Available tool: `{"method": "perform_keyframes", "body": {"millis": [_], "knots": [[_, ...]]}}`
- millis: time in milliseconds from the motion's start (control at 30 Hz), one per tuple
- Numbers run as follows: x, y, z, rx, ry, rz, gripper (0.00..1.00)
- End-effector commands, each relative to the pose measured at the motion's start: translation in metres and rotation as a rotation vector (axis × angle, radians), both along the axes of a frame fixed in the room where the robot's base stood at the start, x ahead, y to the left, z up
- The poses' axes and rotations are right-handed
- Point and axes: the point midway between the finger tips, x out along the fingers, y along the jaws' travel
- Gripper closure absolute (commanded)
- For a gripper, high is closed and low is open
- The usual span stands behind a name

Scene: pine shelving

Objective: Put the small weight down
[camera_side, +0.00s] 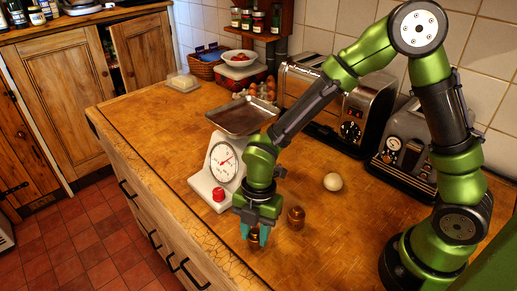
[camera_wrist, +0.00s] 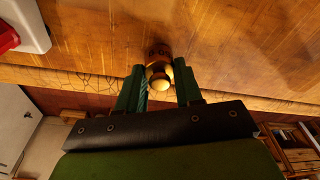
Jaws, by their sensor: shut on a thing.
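The small brass weight (camera_wrist: 158,74) is between the two fingers of my gripper (camera_wrist: 159,70) in the wrist view, its round knob facing the camera. In the side view my gripper (camera_side: 257,236) points straight down near the front edge of the wooden worktop (camera_side: 340,235), shut on the weight. Only a little of the weight (camera_side: 256,241) shows there between the teal fingertips. It is low over the worktop; I cannot tell whether its base touches.
A white kitchen scale (camera_side: 222,162) with a red knob and metal pan (camera_side: 240,116) stands left of my gripper. A pale egg-like ball (camera_side: 333,182) lies behind right. The worktop's front edge is close.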

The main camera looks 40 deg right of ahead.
Motion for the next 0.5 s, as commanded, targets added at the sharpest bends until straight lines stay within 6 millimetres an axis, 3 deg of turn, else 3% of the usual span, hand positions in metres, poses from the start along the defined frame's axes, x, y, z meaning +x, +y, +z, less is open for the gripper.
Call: {"method": "perform_keyframes", "body": {"millis": [100, 133, 267, 500], "knots": [[0.0001, 0.0001, -0.0028, 0.0, 0.0, -0.001, 1.0], [0.0, -0.0001, -0.0029, 0.0, 0.0, -0.001, 0.62], [0.0, -0.0001, -0.0026, 0.0, 0.0, -0.001, 0.42], [0.0001, -0.0001, -0.0024, 0.0, 0.0, -0.001, 0.39]]}}
